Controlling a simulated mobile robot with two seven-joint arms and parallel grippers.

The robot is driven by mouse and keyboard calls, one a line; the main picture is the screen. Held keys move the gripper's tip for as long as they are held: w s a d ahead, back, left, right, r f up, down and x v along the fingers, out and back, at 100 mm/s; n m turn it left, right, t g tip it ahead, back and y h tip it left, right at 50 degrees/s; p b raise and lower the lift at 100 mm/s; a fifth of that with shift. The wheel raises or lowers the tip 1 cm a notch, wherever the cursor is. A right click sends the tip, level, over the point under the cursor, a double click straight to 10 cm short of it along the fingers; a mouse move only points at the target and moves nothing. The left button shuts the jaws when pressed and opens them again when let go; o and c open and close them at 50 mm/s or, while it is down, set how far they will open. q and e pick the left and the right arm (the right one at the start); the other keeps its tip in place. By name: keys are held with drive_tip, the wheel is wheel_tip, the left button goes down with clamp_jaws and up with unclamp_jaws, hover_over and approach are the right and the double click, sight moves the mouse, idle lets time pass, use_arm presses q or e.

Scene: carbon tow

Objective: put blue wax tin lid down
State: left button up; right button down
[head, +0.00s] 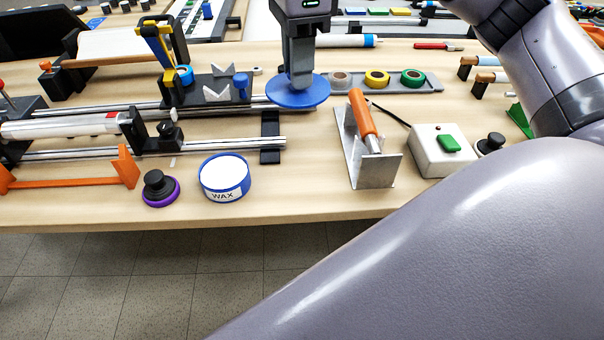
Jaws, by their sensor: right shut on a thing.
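The blue wax tin lid (299,92) is a flat round disc in the head view, upper middle. My right gripper (301,78) points down and is shut on the lid from above. The lid looks held above the table, over the right end of the metal rails; its exact height is hard to tell. The open wax tin (224,178) stands near the front edge, to the left of and nearer than the lid. It has a blue wall, a white label reading WAX and white wax inside. My left gripper is not in view.
A metal bracket with an orange-handled tool (363,125) stands right of the tin. A grey tray (432,84) with tape rolls lies beside the lid. A white box with a green button (442,150) is further right. Bare table (300,185) lies between tin and bracket.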

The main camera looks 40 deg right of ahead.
drive_tip(key=m, duration=0.1)
drive_tip(key=r+m, duration=0.1)
drive_tip(key=shift+s+d+r+m, duration=0.1)
drive_tip(key=shift+d+m, duration=0.2)
wheel_tip(320, 180, down, 6)
drive_tip(key=shift+r+b, duration=0.1)
drive_tip(key=shift+b, duration=0.9)
wheel_tip(320, 180, down, 9)
wheel_tip(320, 180, down, 5)
drive_tip(key=shift+f+b, duration=0.2)
drive_tip(key=shift+b, duration=0.15)
drive_tip(key=c, duration=0.9)
unclamp_jaws()
drive_tip(key=shift+r, duration=0.1)
